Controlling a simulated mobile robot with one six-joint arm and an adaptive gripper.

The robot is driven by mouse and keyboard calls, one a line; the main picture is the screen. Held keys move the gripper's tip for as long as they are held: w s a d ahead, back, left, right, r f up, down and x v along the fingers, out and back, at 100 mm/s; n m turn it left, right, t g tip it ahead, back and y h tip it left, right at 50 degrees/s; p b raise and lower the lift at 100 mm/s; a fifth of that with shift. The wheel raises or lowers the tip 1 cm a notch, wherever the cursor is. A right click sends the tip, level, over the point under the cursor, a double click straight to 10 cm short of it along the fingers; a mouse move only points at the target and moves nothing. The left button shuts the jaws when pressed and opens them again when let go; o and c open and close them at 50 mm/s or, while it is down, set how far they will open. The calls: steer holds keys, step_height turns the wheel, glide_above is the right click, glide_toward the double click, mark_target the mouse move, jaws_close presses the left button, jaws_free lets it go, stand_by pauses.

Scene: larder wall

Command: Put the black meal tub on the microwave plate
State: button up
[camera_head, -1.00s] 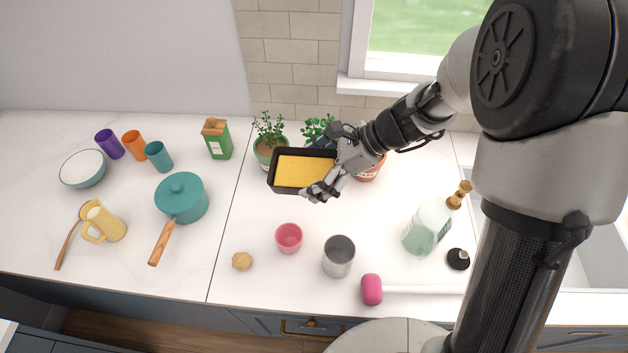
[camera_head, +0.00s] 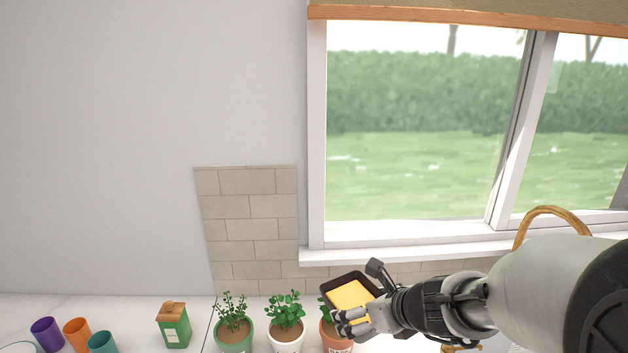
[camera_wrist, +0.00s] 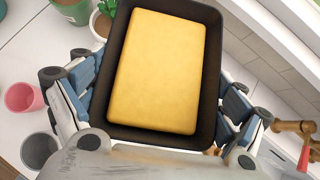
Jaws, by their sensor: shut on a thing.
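The black meal tub (camera_head: 327,287) with a yellow filling is held by my gripper (camera_head: 362,308), in front of the window sill and above the potted plants. In the wrist view the tub (camera_wrist: 212,95) fills the middle, and the fingers of my gripper (camera_wrist: 160,105) close on it from both sides. The tub looks slightly tilted in the head view. The microwave and its plate are not in view.
Three potted plants stand along the wall: a green pot (camera_head: 233,338), a white pot (camera_head: 286,340) and a terracotta pot (camera_head: 333,343). A green carton (camera_head: 174,328) and purple (camera_head: 46,333), orange (camera_head: 77,334) and teal (camera_head: 102,343) cups stand left. A pink cup (camera_wrist: 24,97) and grey cup (camera_wrist: 39,150) show in the wrist view.

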steer(key=d+m, duration=0.1)
steer(key=d+h, duration=0.1)
steer(key=d+m, duration=0.1)
steer(key=d, duration=0.1)
steer(key=shift+s+r+m+t+h, duration=0.15)
steer(key=shift+s+m+t+h, duration=0.15)
steer(key=s+a+f+n+g+y+p, duration=0.1)
steer(key=s+a+n+g+y, duration=0.25)
steer(key=a+n, duration=0.5)
steer(key=s+a+f+n+g+y+p, duration=0.25)
steer(key=a+n+g, duration=0.3)
steer(key=a, duration=0.65)
step_height(320, 180, down, 7)
steer(key=n+b, duration=0.1)
steer(key=b, duration=0.2)
steer(key=w+d+r+m+t+h, duration=0.2)
steer(key=d+r+m+t, duration=0.1)
steer(key=d+m, duration=0.2)
steer(key=w+d+r+m+t+h, duration=0.2)
steer(key=d+r+m+t, duration=0.1)
steer(key=d, duration=0.5)
steer(key=w+d+r+m+t+h, duration=0.2)
steer(key=d+r+m+t, duration=0.1)
steer(key=d+m, duration=0.4)
steer(key=shift+d+r+b, duration=0.3)
steer(key=shift+r+b, duration=0.05)
steer(key=shift+r, duration=0.4)
